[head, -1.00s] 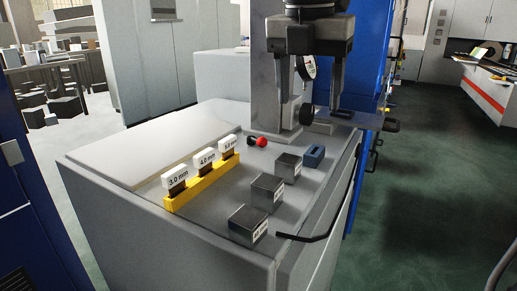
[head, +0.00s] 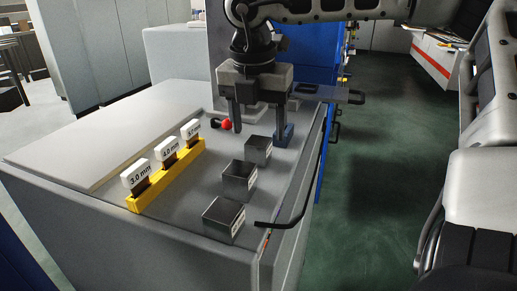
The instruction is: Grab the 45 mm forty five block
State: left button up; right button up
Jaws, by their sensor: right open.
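Three dark metal cube blocks stand in a row on the grey cabinet top: a near one (head: 223,218), a middle one (head: 238,182) and a far one (head: 258,149). Each has a small pale label on its side, too small to read, so I cannot tell which is the 45 mm block. My right gripper (head: 261,130) points down, open and empty, with its fingers just behind and above the far block. Its right finger overlaps a blue block (head: 285,137) in the picture; I cannot tell whether they touch. My left gripper is not in view.
A yellow holder (head: 170,175) with white tags, one reading 3.0 mm, stands left of the blocks. A red and black object (head: 226,125) lies near the left finger. Green floor (head: 370,180) is open to the right.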

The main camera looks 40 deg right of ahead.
aim_at(258, 140)
jog(key=f, duration=0.3)
jog(key=f+p, duration=0.1)
jog(key=shift+w+d+f, duration=0.2)
jog(key=shift+d+f, duration=0.1)
jog(key=shift+f, duration=0.05)
jog(key=c, duration=1.3)
